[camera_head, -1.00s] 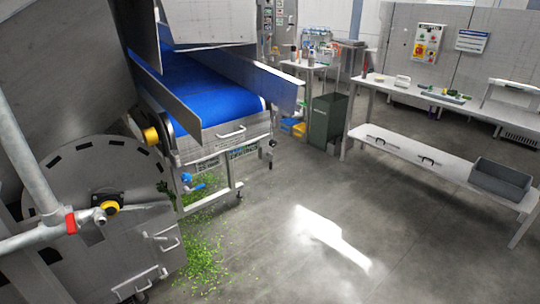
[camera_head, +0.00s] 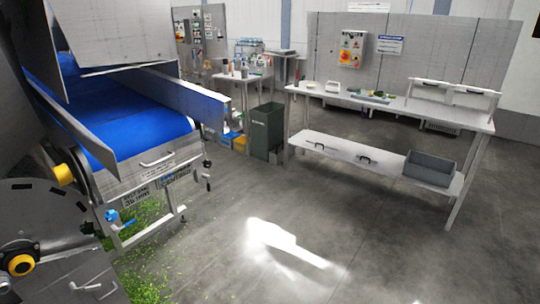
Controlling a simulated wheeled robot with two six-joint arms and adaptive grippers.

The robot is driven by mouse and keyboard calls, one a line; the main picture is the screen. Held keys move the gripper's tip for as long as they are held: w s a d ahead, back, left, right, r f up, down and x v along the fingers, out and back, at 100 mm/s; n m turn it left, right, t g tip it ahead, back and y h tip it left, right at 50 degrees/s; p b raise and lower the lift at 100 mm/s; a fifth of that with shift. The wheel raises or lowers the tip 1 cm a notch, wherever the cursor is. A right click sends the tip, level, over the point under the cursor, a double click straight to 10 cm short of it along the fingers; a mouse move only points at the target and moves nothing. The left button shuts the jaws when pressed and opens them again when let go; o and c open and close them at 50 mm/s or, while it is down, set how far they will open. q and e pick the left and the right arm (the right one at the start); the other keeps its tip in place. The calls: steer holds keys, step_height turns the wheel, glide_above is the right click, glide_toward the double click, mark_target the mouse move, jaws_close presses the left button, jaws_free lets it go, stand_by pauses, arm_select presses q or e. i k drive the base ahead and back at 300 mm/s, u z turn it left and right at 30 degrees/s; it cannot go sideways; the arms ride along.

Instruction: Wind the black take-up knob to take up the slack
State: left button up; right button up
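The blue belt conveyor (camera_head: 140,128) stands at the left, with a metal end panel (camera_head: 160,172) that carries a grip handle. A small black fitting (camera_head: 207,164) sits at the panel's right corner, with another dark part hanging below it. It is too small to tell whether this is the take-up knob. A black-and-yellow round knob (camera_head: 21,265) sits on the grey machine at the lower left. A yellow round part (camera_head: 63,174) is at the conveyor's near side. Neither of my grippers is in view.
Green leaf scraps (camera_head: 140,275) litter the floor below the conveyor. A dark green bin (camera_head: 267,130) stands behind it. A long steel bench (camera_head: 400,110) with a grey tub (camera_head: 430,168) on its lower shelf is at the right. The middle floor is clear.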

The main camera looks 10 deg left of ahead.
mark_target(207, 163)
steer(key=z, duration=0.75)
steer(key=i, duration=1.95)
steer(key=u, duration=1)
steer(key=i, duration=0.55)
steer(key=u, duration=0.5)
